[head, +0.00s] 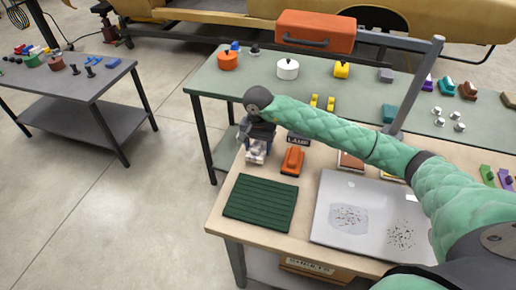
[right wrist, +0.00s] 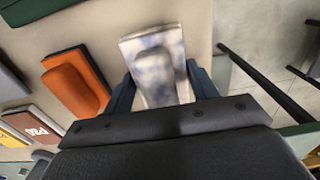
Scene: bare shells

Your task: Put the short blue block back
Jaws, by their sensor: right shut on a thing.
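My right gripper (head: 256,143) is at the left back edge of the near wooden table and points down. In the right wrist view its fingers (right wrist: 163,88) are on both sides of the raised part of a white block with blue blotches (right wrist: 150,48). The block also shows under the gripper in the head view (head: 255,156); I cannot tell whether it touches the table. A small blue piece (head: 235,46) is on the green table, and a blue block (head: 113,63) is on the left table. I cannot tell which is the short blue block. My left gripper is not in view.
An orange block (head: 292,160) is just right of the gripper. A dark green ribbed mat (head: 261,203) and a grey speckled tray (head: 327,225) lie in front.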

